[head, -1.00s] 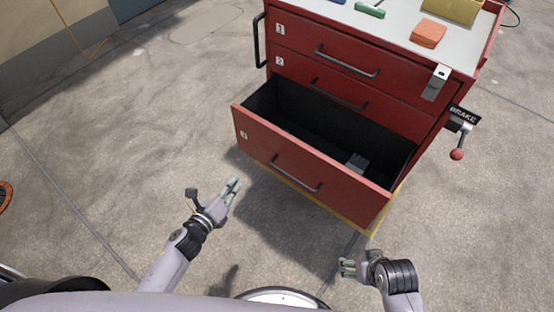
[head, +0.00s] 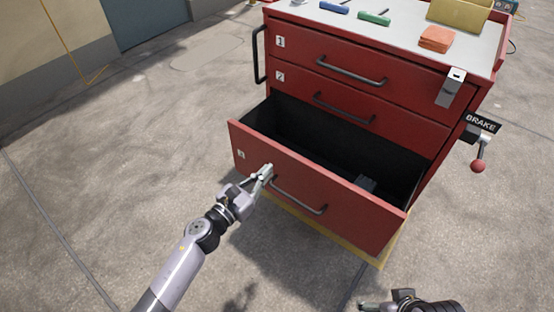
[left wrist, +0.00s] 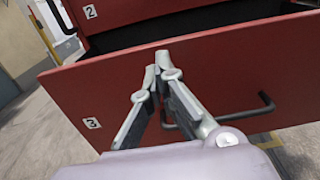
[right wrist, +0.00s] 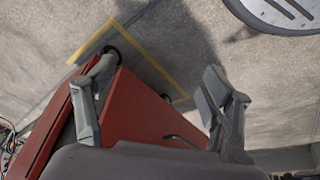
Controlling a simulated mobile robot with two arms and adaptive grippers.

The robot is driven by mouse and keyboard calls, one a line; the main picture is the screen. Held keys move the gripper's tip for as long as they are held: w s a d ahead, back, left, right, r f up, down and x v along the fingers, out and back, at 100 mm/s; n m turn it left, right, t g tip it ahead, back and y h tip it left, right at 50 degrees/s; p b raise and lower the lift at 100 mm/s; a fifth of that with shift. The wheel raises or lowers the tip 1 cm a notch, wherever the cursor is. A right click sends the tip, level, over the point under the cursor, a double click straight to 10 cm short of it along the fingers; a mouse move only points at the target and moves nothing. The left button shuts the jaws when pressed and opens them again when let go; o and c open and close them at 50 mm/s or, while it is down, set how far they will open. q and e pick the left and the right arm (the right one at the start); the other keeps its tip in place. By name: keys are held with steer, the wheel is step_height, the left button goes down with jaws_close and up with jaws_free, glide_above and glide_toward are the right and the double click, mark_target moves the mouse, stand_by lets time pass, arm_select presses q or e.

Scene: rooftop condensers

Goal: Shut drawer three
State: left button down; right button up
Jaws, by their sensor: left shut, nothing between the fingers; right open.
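Drawer three (head: 335,200) is the lowest drawer of a red cabinet and stands well open. Its inside is dark, with a small grey item (head: 366,182) toward the right. A dark bar handle (head: 297,197) is on its front. My left gripper (head: 268,172) is shut and empty, with its tips at the drawer front, just left of the handle. In the left wrist view the shut fingertips (left wrist: 161,62) overlap the red front; I cannot tell whether they touch it. My right gripper (right wrist: 155,95) is open, low and in front of the cabinet's right side, with nothing between its fingers.
Drawers one (head: 340,63) and two (head: 345,108) are shut. A brake lever with a red knob (head: 478,166) sticks out at the cabinet's right. The concrete floor to the left is clear.

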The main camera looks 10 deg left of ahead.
mark_target(283, 154)
arm_select(q)
steer(key=x, duration=0.4)
steer(key=shift+w+d, duration=0.15)
steer(key=shift+w, duration=0.1)
steer(key=shift+w+d, duration=0.3)
steer(key=shift+w, duration=0.25)
arm_select(e)
steer(key=shift+w+a, duration=0.1)
steer(key=shift+w, duration=0.3)
arm_select(q)
steer(key=shift+w, duration=0.1)
arm_select(e)
steer(key=shift+w+t, duration=0.1)
steer(key=shift+t, duration=0.2)
